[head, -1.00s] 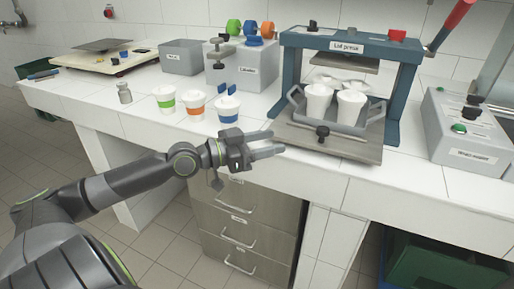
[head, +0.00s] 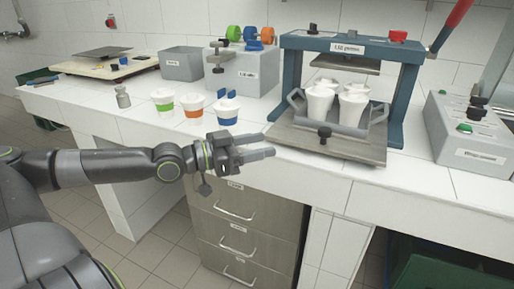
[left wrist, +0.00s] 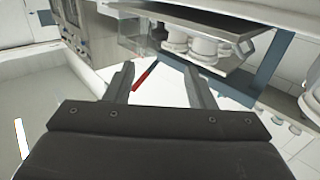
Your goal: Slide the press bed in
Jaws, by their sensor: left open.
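The blue lid press (head: 292,62) stands on the white counter at right centre. Its grey metal press bed (head: 350,149) sticks out at the front, with a dark knob (head: 323,132) near its front edge. A grey tray (head: 377,113) on the bed holds several white cups (head: 319,102). My left gripper (head: 272,146) is open and empty, at the counter's front edge, left of the bed and apart from it. In the left wrist view its open fingers (left wrist: 155,78) have nothing between them; the bed (left wrist: 205,22) and cups show beyond. My right gripper is out of view.
Three cups with green, orange and blue bands (head: 227,112) stand left of the press. A grey control box (head: 465,130) stands to its right. A red-handled lever (head: 458,15) rises at the press's right side. Drawers (head: 245,235) are below the counter.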

